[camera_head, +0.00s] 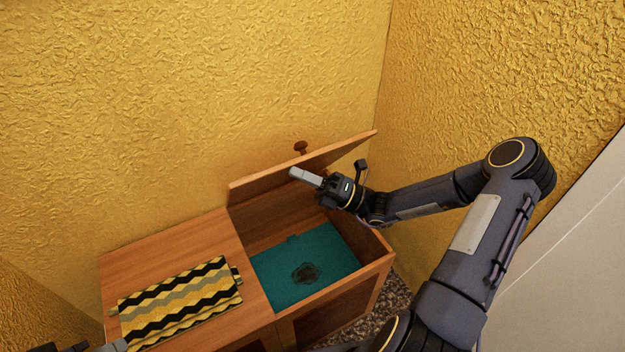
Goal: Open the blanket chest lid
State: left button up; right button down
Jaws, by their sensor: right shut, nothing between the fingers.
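The wooden blanket chest (170,245) stands in the corner against the yellow walls. Its lid (262,183) on the right half is raised and leans back steeply, with a round wooden knob (300,147) showing above its upper edge. The open compartment shows a teal bottom (300,268) with a dark patch on it. My right gripper (297,174) is shut and empty, in front of the raised lid and above the compartment; whether it touches the lid I cannot tell.
A folded black, yellow and grey zigzag blanket (180,300) lies on the closed left half of the chest top. The yellow walls (200,90) stand close behind and to the right. A pale panel (570,270) is at the far right. Speckled floor (385,303) shows beside the chest.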

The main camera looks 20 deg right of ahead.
jog(key=w+r+m+h+p, duration=0.1)
jog(key=w+r+m+p, duration=0.1)
jog(key=w, duration=0.4)
jog(key=w+a+r+m+h+p, duration=0.1)
jog(key=w+r+p, duration=0.2)
jog(key=w+p, duration=0.2)
jog(key=w+r+m+g+h+p, duration=0.1)
jog(key=w+r+m+h+p, duration=0.1)
jog(key=w, duration=0.5)
jog(key=shift+w+a+r+m+p, duration=0.25)
jog(key=shift+r+p, duration=0.45)
jog(key=shift+p, duration=0.4)
jog(key=shift+s, duration=0.15)
